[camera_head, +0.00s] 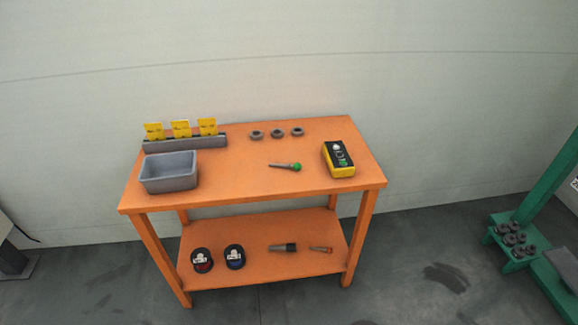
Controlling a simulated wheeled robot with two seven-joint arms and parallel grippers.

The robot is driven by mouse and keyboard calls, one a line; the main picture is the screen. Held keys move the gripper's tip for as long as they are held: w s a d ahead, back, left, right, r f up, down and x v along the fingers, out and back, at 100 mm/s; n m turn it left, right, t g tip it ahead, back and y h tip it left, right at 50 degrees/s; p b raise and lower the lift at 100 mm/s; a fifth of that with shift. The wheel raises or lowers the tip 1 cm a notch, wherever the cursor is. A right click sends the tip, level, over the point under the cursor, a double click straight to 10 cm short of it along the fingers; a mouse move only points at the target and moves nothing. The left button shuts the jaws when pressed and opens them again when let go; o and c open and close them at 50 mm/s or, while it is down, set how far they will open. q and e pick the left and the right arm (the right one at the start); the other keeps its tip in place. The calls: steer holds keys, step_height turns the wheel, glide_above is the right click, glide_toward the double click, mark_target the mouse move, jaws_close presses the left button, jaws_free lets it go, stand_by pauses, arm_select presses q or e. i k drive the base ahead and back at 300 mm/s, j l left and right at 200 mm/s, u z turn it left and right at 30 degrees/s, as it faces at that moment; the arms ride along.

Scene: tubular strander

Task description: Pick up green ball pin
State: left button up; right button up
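The green ball pin (286,167) lies flat on the top of the orange table (240,185), right of the middle. Its green ball end points right and its thin grey shaft points left. Nothing touches it. Neither of my grippers shows in the head view.
A grey bin (169,184) and a grey rack (184,144) with yellow cards stand at the left. Several grey rings (277,134) lie behind the pin. A yellow-black box (338,159) stands to its right. The lower shelf (262,262) holds small items. A green frame (541,195) stands far right.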

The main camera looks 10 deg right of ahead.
mark_target(297, 166)
steer(key=j+z, duration=0.2)
steer(key=z, duration=0.35)
steer(key=i+j+z, duration=0.1)
steer(key=j+z, duration=0.3)
steer(key=j, duration=0.8)
steer(key=j+z, duration=0.4)
steer(key=j, duration=1.4)
steer(key=k+j, duration=0.15)
steer(key=j, duration=1.1)
